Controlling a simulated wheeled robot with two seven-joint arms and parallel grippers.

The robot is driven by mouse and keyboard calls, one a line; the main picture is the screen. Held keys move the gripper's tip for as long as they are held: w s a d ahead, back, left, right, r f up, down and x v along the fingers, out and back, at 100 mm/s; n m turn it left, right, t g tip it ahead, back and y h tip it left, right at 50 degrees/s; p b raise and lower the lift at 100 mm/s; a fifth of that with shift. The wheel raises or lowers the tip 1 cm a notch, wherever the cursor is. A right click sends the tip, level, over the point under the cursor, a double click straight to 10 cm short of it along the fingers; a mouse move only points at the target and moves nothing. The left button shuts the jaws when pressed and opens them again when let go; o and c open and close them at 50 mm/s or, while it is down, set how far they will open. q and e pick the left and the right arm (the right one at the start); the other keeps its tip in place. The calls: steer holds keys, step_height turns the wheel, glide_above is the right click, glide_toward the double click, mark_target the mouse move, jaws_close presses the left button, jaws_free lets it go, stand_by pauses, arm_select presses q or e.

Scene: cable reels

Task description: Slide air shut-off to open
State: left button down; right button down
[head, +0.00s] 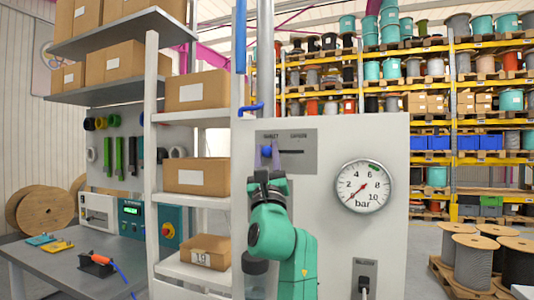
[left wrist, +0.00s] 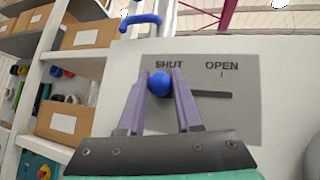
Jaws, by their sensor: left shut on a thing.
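The air shut-off is a blue knob (head: 267,152) on a grey plate (head: 300,164) with a dark horizontal slot. The knob sits at the left end of the slot, under the word SHUT; OPEN is printed to the right. My left gripper (head: 268,158) reaches up to the plate. In the left wrist view its two purple fingers (left wrist: 160,82) stand on either side of the blue knob (left wrist: 159,83) and are shut on it. The slot (left wrist: 212,94) is bare to the right of the fingers. My right gripper is not in view.
A round pressure gauge (head: 362,187) is on the white panel (head: 398,138) to the right, its needle pointing low left. A blue pipe (head: 252,108) runs at the panel's top left corner. Shelves with cardboard boxes (head: 197,177) stand close on the left.

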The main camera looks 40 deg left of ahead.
arm_select(q)
steer(key=shift+w+d+f+b, duration=0.1)
steer(key=shift+d+f+b, duration=0.15)
steer(key=shift+b, duration=0.15)
steer(key=d+b, duration=0.1)
steer(key=w+d+b, duration=0.1)
steer(key=d, duration=0.1)
steer(key=shift+f+b, duration=0.15)
steer(key=shift+b, duration=0.2)
steer(key=d, duration=0.2)
steer(key=w+d, duration=0.1)
steer(key=shift+w+d+r+b, duration=0.1)
steer(key=shift+r+b, duration=0.15)
steer(key=shift+b, duration=0.1)
steer(key=shift+d, duration=0.2)
steer(key=shift+a+r, duration=0.1)
steer(key=shift+a, duration=0.1)
steer(key=shift+d, duration=0.1)
